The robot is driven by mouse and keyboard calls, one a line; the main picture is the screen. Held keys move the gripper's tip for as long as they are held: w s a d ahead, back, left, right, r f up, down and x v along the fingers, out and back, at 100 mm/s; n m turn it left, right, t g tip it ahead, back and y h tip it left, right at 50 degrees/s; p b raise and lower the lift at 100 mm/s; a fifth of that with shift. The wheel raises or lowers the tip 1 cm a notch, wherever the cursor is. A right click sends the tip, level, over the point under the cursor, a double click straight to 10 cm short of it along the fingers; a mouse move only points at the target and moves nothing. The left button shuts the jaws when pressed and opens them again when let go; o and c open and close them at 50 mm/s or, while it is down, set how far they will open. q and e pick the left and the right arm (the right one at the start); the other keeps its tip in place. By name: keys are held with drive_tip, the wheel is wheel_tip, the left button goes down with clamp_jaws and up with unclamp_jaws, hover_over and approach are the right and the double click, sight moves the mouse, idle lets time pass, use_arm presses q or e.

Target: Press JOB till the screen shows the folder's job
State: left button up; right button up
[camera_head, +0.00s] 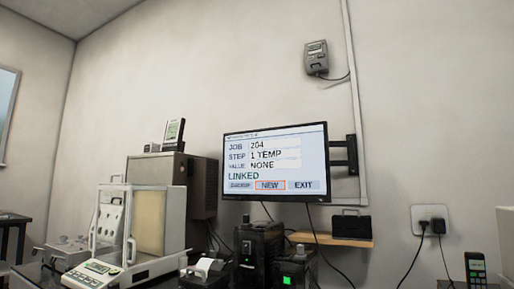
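A wall-mounted screen (276,162) is in the middle of the head view. It reads JOB 204, STEP 1 TEMP, VALUE NONE, with LINKED in green below. Its bottom row has three boxes; the middle one, NEW, has an orange outline, and the right one reads EXIT. The left box is too small to read surely. I see no folder and cannot make out a button marked JOB. Neither of my grippers is in view.
A balance with a glass draft shield (149,222) stands at the lower left, before a grey box-shaped instrument (186,180). Dark devices (258,250) stand below the screen. A small wooden shelf (333,241) is on the wall. A handheld device (475,268) is at the lower right.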

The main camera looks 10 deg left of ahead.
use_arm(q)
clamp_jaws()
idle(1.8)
